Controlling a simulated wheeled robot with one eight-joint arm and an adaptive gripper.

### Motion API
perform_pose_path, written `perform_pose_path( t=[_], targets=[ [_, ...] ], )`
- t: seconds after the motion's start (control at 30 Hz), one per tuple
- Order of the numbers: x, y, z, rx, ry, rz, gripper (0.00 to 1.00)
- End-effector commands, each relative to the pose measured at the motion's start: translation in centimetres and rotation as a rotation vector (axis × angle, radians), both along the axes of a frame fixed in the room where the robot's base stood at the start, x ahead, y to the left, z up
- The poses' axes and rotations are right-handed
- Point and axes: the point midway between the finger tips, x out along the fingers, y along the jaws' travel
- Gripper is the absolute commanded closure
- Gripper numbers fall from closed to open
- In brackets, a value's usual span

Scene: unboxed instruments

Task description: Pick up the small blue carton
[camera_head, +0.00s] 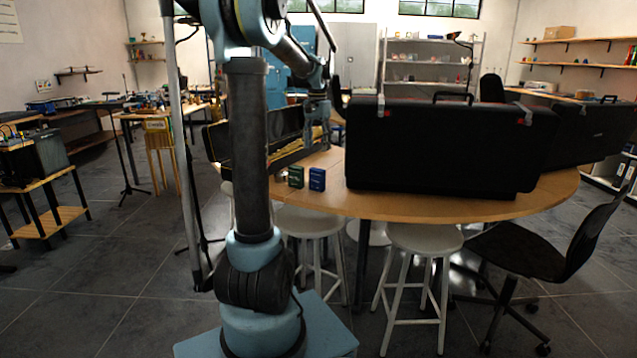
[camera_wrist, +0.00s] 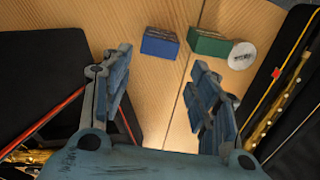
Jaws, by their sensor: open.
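The small blue carton (camera_head: 317,179) stands near the edge of the wooden table, just right of a green carton (camera_head: 296,177). In the wrist view the blue carton (camera_wrist: 160,43) lies ahead of my gripper (camera_wrist: 163,85), a little left of the middle between its fingers, and the green carton (camera_wrist: 208,42) is to its right. My gripper is open, with nothing between its fingers. It is above the table, apart from both cartons.
A large black case (camera_head: 440,147) stands on the table (camera_head: 470,208) right of the cartons. An open instrument case (camera_head: 285,150) lies behind them. A round whitish object (camera_wrist: 242,56) sits beside the green carton. White stools (camera_head: 424,237) stand below the table edge.

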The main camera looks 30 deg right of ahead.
Motion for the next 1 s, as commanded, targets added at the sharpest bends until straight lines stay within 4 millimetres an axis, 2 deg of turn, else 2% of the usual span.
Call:
perform_pose_path(
  t=[0.1,0.5,0.83,1.0],
  targets=[
    [0.0,0.0,-2.2,0.000,0.000,0.001,0.45],
    [0.0,0.1,-8.7,0.000,0.000,0.001,0.45],
    [0.0,0.0,-10.9,0.000,0.000,0.001,0.45],
    [-0.2,0.0,-13.1,0.000,0.000,0.001,0.45]
  ],
)
